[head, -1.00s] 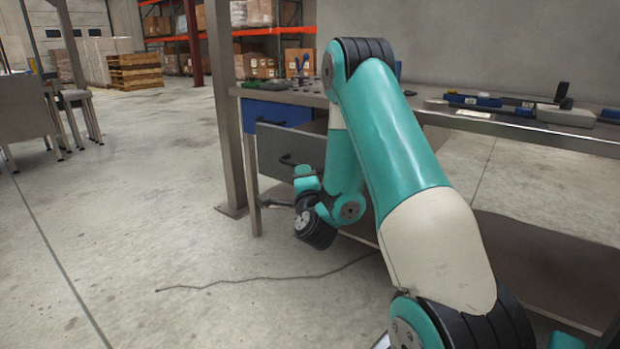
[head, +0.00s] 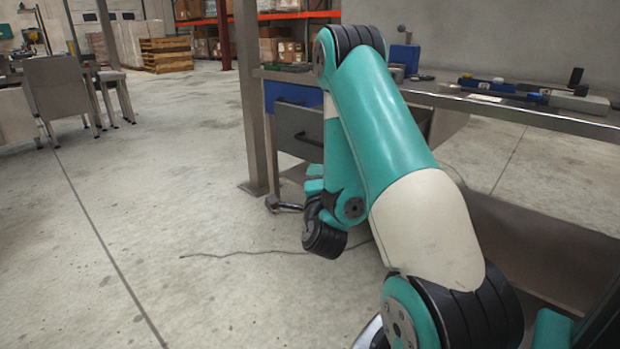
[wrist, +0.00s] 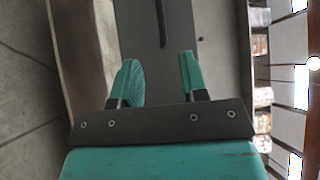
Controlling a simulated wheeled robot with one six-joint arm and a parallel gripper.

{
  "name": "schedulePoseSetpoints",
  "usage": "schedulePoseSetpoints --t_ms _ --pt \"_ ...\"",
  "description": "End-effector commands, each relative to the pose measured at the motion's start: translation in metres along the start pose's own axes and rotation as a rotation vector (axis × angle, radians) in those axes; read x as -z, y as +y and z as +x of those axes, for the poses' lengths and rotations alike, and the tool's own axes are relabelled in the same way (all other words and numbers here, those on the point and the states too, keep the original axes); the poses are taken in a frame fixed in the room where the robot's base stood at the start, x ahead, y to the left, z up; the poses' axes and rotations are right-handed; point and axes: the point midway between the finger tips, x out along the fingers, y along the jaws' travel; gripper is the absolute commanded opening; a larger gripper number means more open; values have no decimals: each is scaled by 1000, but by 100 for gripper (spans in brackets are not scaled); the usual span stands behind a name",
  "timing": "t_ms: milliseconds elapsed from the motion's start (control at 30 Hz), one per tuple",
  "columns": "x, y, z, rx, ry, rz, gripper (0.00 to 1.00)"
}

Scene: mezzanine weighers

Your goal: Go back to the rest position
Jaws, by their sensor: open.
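My gripper (wrist: 160,78) is open in the wrist view, with its two teal fingers apart and nothing between them. A dark grey drawer front (wrist: 140,20) with a bar handle (wrist: 163,22) lies beyond the fingertips, and the handle is not between them. In the head view my arm is bent, with its wrist hanging low in front of the bench; the fingertips are mostly hidden there. The grey drawer (head: 298,132) sits below a blue drawer (head: 290,95) and appears pulled out. My arm hides part of it.
A cable (head: 270,252) lies on the floor. Chairs (head: 62,92) stand at left; the floor between is open.

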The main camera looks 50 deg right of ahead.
Motion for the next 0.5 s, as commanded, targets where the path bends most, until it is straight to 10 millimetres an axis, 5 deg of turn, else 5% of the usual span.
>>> schedulePoseSetpoints --t_ms 333,500 --pt "-4 -1 0 -2 -13 -1 40" --pt "-50 -16 -2 -50 -198 -49 40"
